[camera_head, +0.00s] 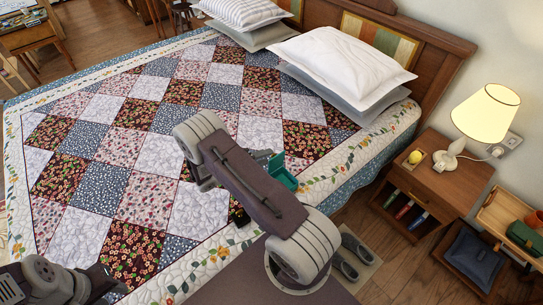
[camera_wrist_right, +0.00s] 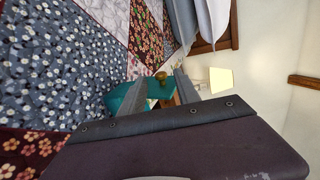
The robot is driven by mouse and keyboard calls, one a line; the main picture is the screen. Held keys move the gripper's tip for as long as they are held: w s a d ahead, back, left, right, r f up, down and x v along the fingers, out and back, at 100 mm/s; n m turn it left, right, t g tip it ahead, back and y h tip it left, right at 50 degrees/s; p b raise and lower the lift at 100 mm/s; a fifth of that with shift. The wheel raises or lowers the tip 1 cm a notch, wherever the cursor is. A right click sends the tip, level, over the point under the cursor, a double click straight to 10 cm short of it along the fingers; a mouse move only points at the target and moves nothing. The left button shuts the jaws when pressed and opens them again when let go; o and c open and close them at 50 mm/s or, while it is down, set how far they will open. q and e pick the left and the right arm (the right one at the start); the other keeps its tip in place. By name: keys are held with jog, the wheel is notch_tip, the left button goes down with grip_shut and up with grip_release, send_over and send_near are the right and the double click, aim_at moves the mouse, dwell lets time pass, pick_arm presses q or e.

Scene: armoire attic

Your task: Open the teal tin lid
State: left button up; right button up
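The teal tin (camera_head: 284,173) stands on the patchwork bed near its right edge, partly hidden behind my right arm. In the right wrist view, one teal part (camera_wrist_right: 120,98) shows beside the left finger, and another teal panel (camera_wrist_right: 158,92) shows between the fingers. I cannot tell for sure which is lid and which is body, or how far the lid is open. My right gripper (camera_wrist_right: 164,74) is open, its two fingers apart at the tin; contact is unclear. My left gripper (camera_head: 100,281) is low at the left, away from the tin; its fingers are unclear.
The patchwork quilt (camera_head: 115,204) covers the bed, with pillows (camera_head: 340,65) at the headboard. A nightstand (camera_head: 440,185) with a lit lamp (camera_head: 485,113) stands to the right. Slippers (camera_head: 352,257) lie on the floor. A small brownish object (camera_wrist_right: 161,76) shows between the right fingers.

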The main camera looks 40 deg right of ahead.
jog(key=v, duration=0.4)
jog(key=shift+a, duration=0.15)
